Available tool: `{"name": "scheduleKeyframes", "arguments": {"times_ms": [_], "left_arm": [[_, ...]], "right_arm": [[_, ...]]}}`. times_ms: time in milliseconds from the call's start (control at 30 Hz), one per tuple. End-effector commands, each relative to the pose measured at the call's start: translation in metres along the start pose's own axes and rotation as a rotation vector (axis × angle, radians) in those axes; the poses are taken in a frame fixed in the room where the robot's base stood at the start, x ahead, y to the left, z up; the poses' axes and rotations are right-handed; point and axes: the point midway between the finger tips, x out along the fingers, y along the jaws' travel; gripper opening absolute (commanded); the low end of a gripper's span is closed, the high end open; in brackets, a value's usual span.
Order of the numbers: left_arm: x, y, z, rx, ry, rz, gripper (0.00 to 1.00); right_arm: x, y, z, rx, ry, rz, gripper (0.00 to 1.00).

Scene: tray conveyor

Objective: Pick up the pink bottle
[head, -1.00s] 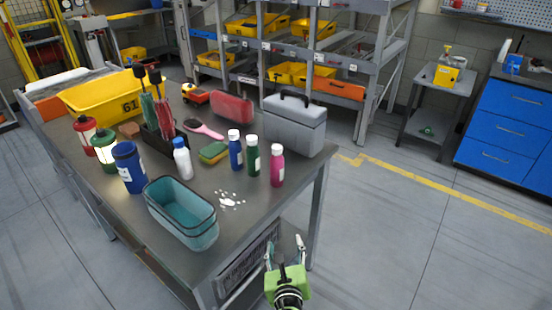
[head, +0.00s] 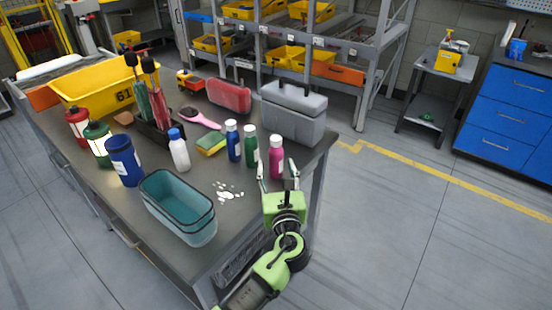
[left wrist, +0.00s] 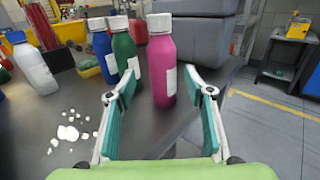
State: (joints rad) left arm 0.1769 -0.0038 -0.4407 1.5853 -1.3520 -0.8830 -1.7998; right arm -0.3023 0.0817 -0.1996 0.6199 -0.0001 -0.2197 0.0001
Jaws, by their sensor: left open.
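The pink bottle (head: 276,158) with a white cap stands upright near the table's right edge. In the left wrist view the pink bottle (left wrist: 162,68) stands ahead of the fingers, roughly between their tips and slightly right of centre. My left gripper (head: 278,172) is open and empty, just in front of the pink bottle; its fingers also show in the left wrist view (left wrist: 160,88). I cannot tell whether a fingertip touches the bottle. My right gripper is not in view.
A green bottle (head: 250,156) and a blue bottle (head: 233,141) stand close to the left of the pink one. A grey toolbox (head: 293,118) stands behind it. White pieces (head: 229,192) and a teal bin (head: 178,212) lie to the left.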

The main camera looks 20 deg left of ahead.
Motion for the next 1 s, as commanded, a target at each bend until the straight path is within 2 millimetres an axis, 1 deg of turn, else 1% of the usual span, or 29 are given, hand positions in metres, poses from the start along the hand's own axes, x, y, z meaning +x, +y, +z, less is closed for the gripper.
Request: {"name": "scheduleKeyframes", "arguments": {"times_ms": [200, 300, 400, 567, 600, 667, 700, 767, 1000], "left_arm": [[0.032, -0.004, -0.002, 0.001, -0.001, 0.001, 0.48], [0.042, -0.004, -0.002, 0.001, 0.000, 0.000, 0.48], [0.046, -0.004, -0.002, 0.000, 0.000, -0.001, 0.48], [0.045, -0.004, -0.003, -0.001, 0.000, -0.001, 0.48], [0.045, -0.004, -0.003, -0.001, 0.000, -0.001, 0.45], [0.045, -0.004, -0.003, -0.001, 0.000, -0.001, 0.30], [0.045, -0.004, -0.003, -0.001, 0.000, -0.001, 0.19], [0.045, -0.004, -0.003, -0.001, 0.001, -0.001, 0.04], [0.045, -0.004, -0.002, -0.001, 0.000, -0.001, 0.03]], "right_arm": [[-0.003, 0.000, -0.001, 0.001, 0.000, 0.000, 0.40], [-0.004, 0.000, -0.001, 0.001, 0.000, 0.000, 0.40], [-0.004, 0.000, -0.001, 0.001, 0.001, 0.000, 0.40], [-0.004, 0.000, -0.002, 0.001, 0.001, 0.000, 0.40], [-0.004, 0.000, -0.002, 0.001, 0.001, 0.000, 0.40], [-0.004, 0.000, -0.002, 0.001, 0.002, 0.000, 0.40], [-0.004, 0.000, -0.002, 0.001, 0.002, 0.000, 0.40], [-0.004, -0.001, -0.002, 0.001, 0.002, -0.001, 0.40], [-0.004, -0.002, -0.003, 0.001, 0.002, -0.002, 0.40]]}}
